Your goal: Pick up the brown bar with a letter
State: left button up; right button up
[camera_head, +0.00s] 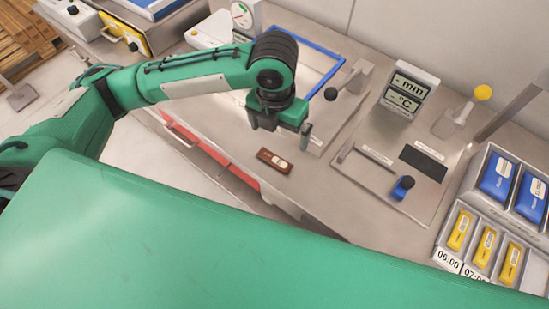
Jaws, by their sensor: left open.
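The brown bar (274,161) lies flat on the metal worktop near its front edge. It has a pale patch on top; any letter is too small to read. My left gripper (283,134) hangs just above and behind the bar, pointing down, with its fingers apart and nothing seen between them. It looks apart from the bar. My right gripper is not in view.
A blue-rimmed frame (325,58) lies behind the gripper. A display with mm and °C (409,88) and a yellow-knobbed lever (458,113) stand to the right. A rack (463,203) holds blue and yellow packs. The worktop (325,195) right of the bar is clear.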

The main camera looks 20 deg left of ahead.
pick_arm(q)
jog(key=a+m, duration=0.1)
jog(key=p, duration=0.1)
send_over(274, 159)
jog(key=shift+y, duration=0.3)
jog(key=f, duration=0.7)
jog(key=shift+s+f, duration=0.2)
jog(key=shift+f, duration=0.2)
jog(key=f+p, duration=0.1)
jog(key=f, duration=0.3)
jog(key=shift+w, duration=0.2)
jog(key=shift+f+p, duration=0.3)
jog(key=shift+f, duration=0.35)
jog(key=c, duration=0.6)
jog(key=shift+c, duration=0.3)
jog(key=shift+r, duration=0.1)
